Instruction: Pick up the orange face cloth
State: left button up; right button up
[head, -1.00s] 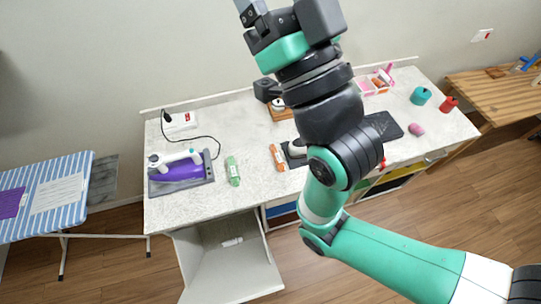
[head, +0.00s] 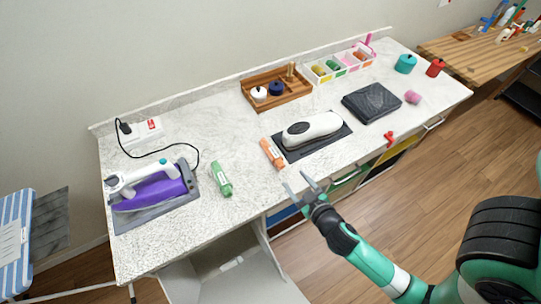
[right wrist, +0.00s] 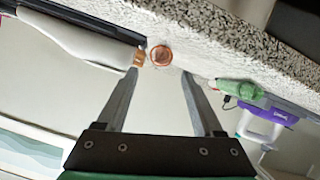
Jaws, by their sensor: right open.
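The orange face cloth (head: 272,153) is a small roll with a pale label. It lies near the table's front edge, between a green roll (head: 221,179) and a white device on a dark mat. In the right wrist view the cloth's round orange end (right wrist: 161,55) shows between and beyond the fingertips. My right gripper (head: 297,184) is open and empty, just off the front edge and a little nearer than the cloth, not touching it. Its spread fingers also fill the middle of the right wrist view (right wrist: 160,73). My left gripper is not in view.
The white device (head: 312,130) stands right of the cloth. A purple iron (head: 150,190) sits at the left with its cord. An open cabinet is below.

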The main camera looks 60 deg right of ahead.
aim_at(281, 165)
jog(key=x, duration=0.5)
jog(key=shift+w+d, duration=0.25)
jog(key=shift+w, duration=0.1)
jog(key=x, duration=0.4)
jog(key=shift+w+a+r+p, duration=0.1)
jog(key=shift+w+r+p, duration=0.2)
jog(key=shift+w+p, duration=0.1)
jog(key=shift+w+d+f, duration=0.25)
jog(key=shift+w+d, duration=0.05)
jog(key=shift+w, duration=0.05)
jog(key=shift+c, duration=0.3)
grip_shut()
